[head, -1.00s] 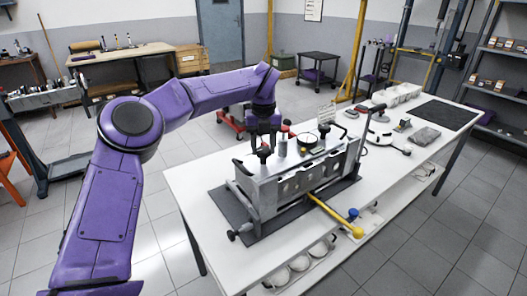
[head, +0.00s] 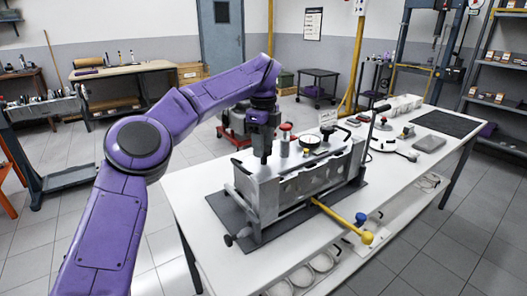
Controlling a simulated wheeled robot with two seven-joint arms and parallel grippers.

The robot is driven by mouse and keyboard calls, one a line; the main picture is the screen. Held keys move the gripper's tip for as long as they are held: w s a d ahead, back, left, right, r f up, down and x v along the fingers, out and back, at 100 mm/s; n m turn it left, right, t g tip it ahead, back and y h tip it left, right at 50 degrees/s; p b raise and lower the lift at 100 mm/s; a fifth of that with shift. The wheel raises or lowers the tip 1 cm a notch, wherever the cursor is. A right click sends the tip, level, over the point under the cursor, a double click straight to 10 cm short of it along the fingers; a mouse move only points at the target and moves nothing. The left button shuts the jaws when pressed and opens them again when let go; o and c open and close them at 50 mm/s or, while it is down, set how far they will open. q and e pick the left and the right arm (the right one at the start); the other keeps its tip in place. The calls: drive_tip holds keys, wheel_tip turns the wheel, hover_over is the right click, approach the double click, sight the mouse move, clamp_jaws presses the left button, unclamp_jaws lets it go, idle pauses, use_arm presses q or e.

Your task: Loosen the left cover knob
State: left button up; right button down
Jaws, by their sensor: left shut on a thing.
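The engine block (head: 305,190) is a grey metal box with a light cover on top, on a dark mat (head: 232,210) on the white workbench. My left gripper (head: 265,155) points down at the left end of the cover. It is shut on the left cover knob, which the fingers mostly hide. A second black knob (head: 324,131) stands towards the right end of the cover, clear of the gripper. My right gripper is out of view.
A grey cylinder (head: 284,147) and a red-topped part (head: 286,127) stand close right of the gripper. A yellow-handled bar (head: 342,220) sticks out in front. The bench's left end (head: 190,200) is clear.

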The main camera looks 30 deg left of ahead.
use_arm(q)
drive_tip(key=n+b, duration=0.3)
drive_tip(key=n, duration=0.2)
drive_tip(key=shift+f, duration=0.15)
drive_tip(key=shift+n+b, duration=1.2)
drive_tip(key=shift+n, duration=1.2)
drive_tip(key=shift+r, duration=0.2)
drive_tip(key=o, duration=1.1)
drive_tip(key=shift+c, duration=0.2)
wheel_tip(320, 180, up, 10)
drive_tip(key=p, duration=0.9)
drive_tip(key=shift+r, duration=0.25)
drive_tip(key=shift+s, duration=0.1)
